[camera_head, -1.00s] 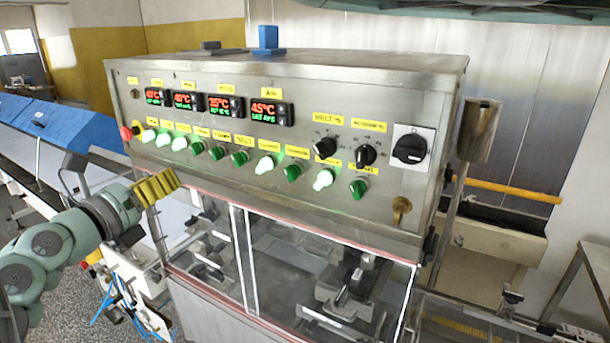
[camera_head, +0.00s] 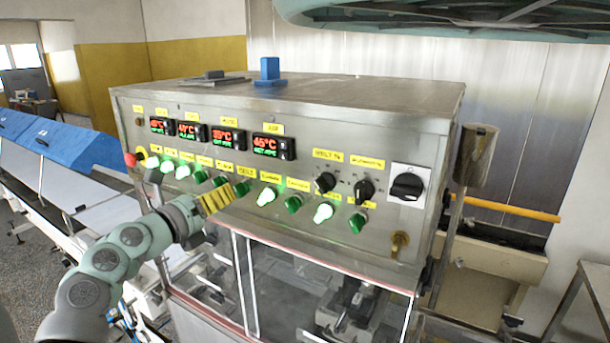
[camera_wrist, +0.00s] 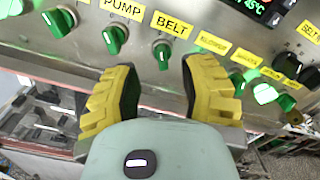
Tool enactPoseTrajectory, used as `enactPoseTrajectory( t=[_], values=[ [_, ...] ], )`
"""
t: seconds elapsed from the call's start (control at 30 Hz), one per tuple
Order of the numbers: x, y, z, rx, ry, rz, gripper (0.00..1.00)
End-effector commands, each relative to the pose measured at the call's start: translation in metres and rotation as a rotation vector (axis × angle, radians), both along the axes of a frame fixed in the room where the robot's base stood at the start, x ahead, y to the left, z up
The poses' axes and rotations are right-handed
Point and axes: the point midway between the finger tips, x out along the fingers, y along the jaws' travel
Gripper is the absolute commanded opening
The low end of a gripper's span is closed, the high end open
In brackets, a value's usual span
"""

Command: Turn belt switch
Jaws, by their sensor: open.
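The belt switch is a small dark green knob with a pale pointer line, under the yellow BELT label (camera_wrist: 170,24). In the wrist view the knob (camera_wrist: 162,55) sits on the steel panel, ahead of and between my two yellow fingers. In the head view the belt switch (camera_head: 241,188) is just right of my fingertips and looks unlit. My gripper (camera_wrist: 160,76) is open and empty, its fingers spread to either side below the knob. It also shows in the head view (camera_head: 217,198), close to the panel's lower edge. Whether the fingers touch the panel cannot be told.
The pump knob (camera_wrist: 115,39) is close on the left of the belt switch. A lit green knob (camera_head: 266,196) is to its right. Black dials (camera_head: 326,182) and a large black rotary switch (camera_head: 407,187) are farther right. Clear guard panels (camera_head: 290,285) stand below the control box.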

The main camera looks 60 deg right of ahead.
Motion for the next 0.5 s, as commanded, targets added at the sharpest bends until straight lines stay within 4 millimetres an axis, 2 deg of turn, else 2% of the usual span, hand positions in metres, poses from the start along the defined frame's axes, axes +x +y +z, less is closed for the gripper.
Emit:
enactPoseTrajectory(
  t=[0.03,0.23,0.5],
  values=[
    [-0.003,-0.011,0.002,0.002,0.003,-0.008,0.41],
    [-0.001,-0.037,0.003,-0.001,0.002,-0.007,0.41],
    [0.002,-0.057,0.001,-0.001,0.0,-0.006,0.41]
  ],
)
